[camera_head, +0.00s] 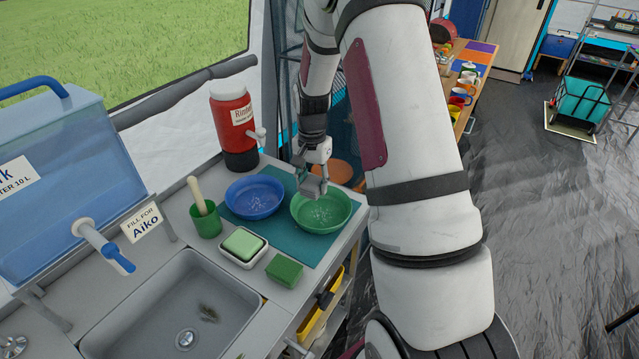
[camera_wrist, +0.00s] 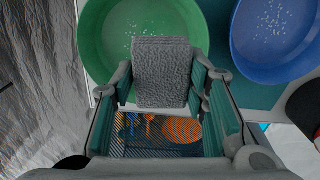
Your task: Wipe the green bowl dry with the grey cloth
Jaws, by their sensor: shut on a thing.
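The green bowl (camera_head: 321,213) stands upright on a teal mat (camera_head: 285,241) on the counter, with whitish specks inside. In the wrist view the green bowl (camera_wrist: 103,48) shows specks on its inner surface. My gripper (camera_head: 314,186) is over the far left part of the green bowl. The wrist view shows my gripper (camera_wrist: 163,82) shut on the grey cloth (camera_wrist: 163,62), a folded rough block between the fingers. I cannot tell whether the cloth touches the bowl.
A blue bowl (camera_head: 255,197) with specks stands left of the green bowl. A red dispenser (camera_head: 233,118) stands behind. A green cup (camera_head: 205,222), a soap dish (camera_head: 243,247) and a green sponge (camera_head: 284,271) stand nearer the sink (camera_head: 161,292). The counter's right edge is close.

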